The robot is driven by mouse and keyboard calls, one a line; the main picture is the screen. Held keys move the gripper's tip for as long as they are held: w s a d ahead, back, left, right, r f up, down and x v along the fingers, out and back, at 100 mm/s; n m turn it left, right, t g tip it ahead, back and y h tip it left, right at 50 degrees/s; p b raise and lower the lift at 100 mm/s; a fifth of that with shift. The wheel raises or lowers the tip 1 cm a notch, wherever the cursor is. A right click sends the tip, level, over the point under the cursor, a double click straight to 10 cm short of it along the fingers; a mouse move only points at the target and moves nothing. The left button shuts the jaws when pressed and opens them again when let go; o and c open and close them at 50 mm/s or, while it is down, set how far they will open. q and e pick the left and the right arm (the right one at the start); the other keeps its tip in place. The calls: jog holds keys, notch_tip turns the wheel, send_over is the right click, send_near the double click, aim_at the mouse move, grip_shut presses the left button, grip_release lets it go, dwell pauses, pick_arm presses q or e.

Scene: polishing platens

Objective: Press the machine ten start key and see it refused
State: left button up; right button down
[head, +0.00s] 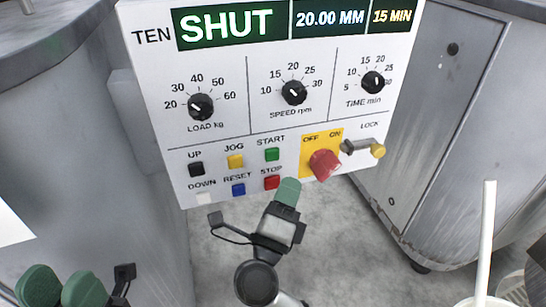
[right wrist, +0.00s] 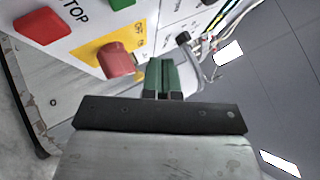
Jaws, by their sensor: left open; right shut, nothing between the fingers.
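The machine panel labelled TEN (head: 225,130) fills the upper middle of the head view, and its display (head: 232,25) reads SHUT, 20.00 MM and 15 MIN. The green START key (head: 272,155) sits above the red STOP key (head: 272,183). START shows partly in the right wrist view (right wrist: 121,3), at the top edge. My right gripper (head: 288,190) is shut and empty, just below STOP in the head view; its green fingertips (right wrist: 161,75) look apart from the keys. My left gripper (head: 62,290) is open and empty at the lower left, away from the panel.
A red OFF/ON switch (head: 324,164) on a yellow plate and a LOCK lever (head: 363,148) stick out right of the keys. Knobs sit above. Grey cabinets (head: 450,110) stand either side. A white rod (head: 486,240) rises at the lower right.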

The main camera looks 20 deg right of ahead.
aim_at(272, 155)
jog(key=shift+w+a, duration=0.1)
jog(key=shift+w, duration=2.4)
jog(key=shift+w, duration=0.1)
jog(key=shift+w, duration=0.3)
